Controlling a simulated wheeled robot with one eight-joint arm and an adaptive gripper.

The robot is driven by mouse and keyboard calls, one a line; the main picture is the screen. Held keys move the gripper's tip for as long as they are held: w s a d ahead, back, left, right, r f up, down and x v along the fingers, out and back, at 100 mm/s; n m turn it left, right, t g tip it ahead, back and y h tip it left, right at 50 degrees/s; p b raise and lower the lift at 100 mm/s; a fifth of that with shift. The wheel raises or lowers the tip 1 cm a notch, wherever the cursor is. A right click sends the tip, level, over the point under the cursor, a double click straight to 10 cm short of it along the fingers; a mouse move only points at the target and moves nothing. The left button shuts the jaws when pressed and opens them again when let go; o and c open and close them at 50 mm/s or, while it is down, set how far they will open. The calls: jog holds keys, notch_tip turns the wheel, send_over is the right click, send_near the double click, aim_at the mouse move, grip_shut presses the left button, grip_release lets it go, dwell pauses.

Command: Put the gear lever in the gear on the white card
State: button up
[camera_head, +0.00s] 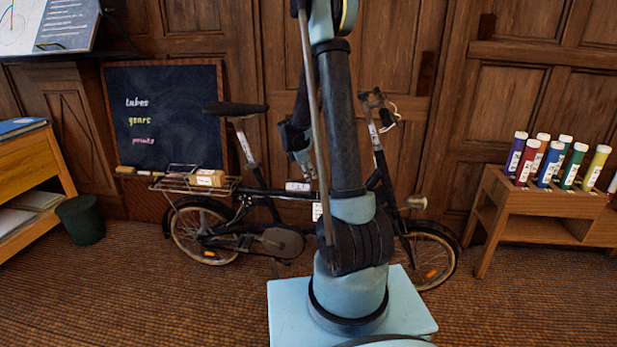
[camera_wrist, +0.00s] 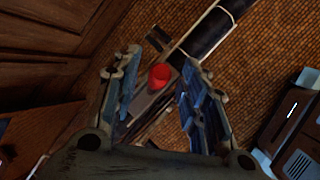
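A bicycle (camera_head: 262,192) stands in front of the wood panelling. The gear lever's red knob (camera_wrist: 160,77) shows in the wrist view, above a grey plate (camera_wrist: 150,103) on the bicycle's frame. My gripper (camera_wrist: 161,62) is open, with one blue-padded finger on each side of the knob. I see a gap between the knob and each finger. In the head view my gripper (camera_head: 305,166) is just above the frame, partly hidden by my arm. A small white card (camera_head: 317,211) hangs below the frame there, too small to read. Gear marks cannot be made out.
A chalkboard (camera_head: 165,115) reading "tubes, gears, prints" leans behind the bicycle's rear. A wooden rack (camera_head: 545,205) with several coloured tubes stands at right. A dark green bin (camera_head: 82,220) and wooden cabinet (camera_head: 30,165) stand at left. The carpet (camera_head: 170,300) in front is clear.

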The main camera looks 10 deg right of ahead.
jog(key=shift+x, duration=1.2)
grip_shut()
